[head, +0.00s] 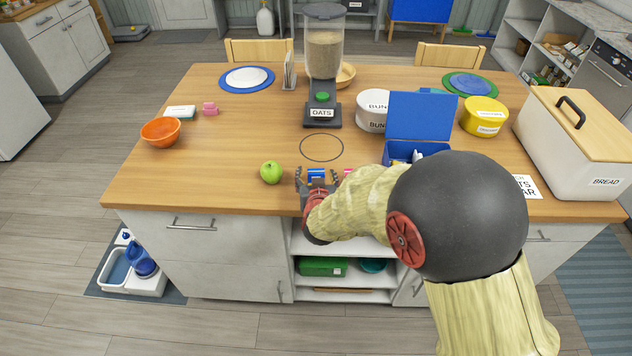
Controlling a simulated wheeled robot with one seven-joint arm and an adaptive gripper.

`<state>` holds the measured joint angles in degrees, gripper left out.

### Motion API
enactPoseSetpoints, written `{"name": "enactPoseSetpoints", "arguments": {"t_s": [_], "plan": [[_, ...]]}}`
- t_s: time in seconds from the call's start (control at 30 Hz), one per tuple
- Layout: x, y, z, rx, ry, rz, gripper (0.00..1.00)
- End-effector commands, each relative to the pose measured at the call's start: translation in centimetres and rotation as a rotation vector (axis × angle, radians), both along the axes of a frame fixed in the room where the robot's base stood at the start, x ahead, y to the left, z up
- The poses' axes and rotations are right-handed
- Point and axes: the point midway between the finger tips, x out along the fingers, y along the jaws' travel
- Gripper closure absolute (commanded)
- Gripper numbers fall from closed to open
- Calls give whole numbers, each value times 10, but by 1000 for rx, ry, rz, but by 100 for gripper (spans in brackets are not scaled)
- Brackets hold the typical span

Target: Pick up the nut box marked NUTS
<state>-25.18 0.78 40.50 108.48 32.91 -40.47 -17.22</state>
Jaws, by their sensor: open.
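I cannot read the word NUTS on anything in the head view. My gripper (316,183) is open at the front edge of the wooden table. A small blue item (316,174) shows between or just beyond its fingers; I cannot tell whether they touch it. A small pink item (347,172) peeks out just right of the gripper, partly hidden by my arm. A blue box (417,116) with a raised lid stands right of centre, its lower front partly hidden by my arm. A small white box (181,113) with an unreadable label lies at the left.
A green apple (271,172) sits left of my gripper. The OATS dispenser (323,70) stands behind a drawn ring. An orange bowl (160,131) is left; a white tub (373,110), yellow tub (484,116) and BREAD bin (572,140) are right. The left front tabletop is clear.

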Motion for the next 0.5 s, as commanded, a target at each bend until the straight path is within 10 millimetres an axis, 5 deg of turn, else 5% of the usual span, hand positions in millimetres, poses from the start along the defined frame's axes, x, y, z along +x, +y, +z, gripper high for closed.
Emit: {"name": "enactPoseSetpoints", "arguments": {"t_s": [0.27,0.5], "plan": [[4,0,-1,0,-1,0,39],[4,0,-1,0,0,0,52]]}}
